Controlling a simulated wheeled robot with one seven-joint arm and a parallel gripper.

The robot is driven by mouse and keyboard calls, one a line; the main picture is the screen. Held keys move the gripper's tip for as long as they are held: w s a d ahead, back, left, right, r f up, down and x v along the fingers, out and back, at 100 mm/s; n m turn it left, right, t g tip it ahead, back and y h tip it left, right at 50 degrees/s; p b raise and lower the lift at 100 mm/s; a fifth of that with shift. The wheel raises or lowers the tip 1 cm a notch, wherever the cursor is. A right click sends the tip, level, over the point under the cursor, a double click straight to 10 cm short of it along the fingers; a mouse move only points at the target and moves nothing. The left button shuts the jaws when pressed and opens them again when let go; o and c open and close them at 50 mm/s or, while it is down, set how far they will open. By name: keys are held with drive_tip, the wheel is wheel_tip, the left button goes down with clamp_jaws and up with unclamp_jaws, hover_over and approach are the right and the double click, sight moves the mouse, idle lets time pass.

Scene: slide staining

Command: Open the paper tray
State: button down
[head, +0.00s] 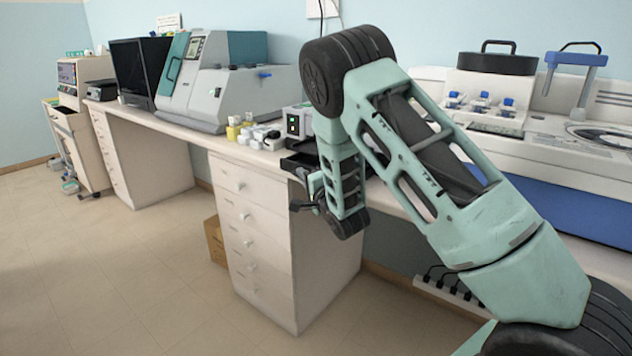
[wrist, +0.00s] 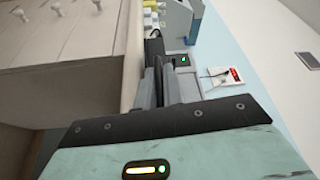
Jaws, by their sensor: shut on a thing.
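The paper tray (head: 300,161) is a dark, flat part at the front of a small printer (head: 298,122) with a green-lit panel, on the counter. It reaches out to the counter's front edge. My gripper (head: 303,187) is at the tray's front, partly hidden by my own wrist. In the wrist view my gripper's dark fingers (wrist: 157,80) are close together, with the dark tray (wrist: 154,47) at their tips. They are shut on the tray; the exact contact is hard to see. The printer (wrist: 186,85) also shows there, its green light lit.
A white drawer cabinet (head: 262,230) stands just below and left of my gripper. A blue-and-white machine (head: 560,150) is at the right. The floor at left is clear.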

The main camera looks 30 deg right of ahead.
drive_tip(key=s+a+b, duration=0.2)
drive_tip(key=a, duration=0.5)
drive_tip(key=shift+s+a, duration=0.3)
drive_tip(key=shift+s, duration=0.1)
drive_tip(key=c, duration=1.5)
unclamp_jaws()
drive_tip(key=shift+s, duration=0.1)
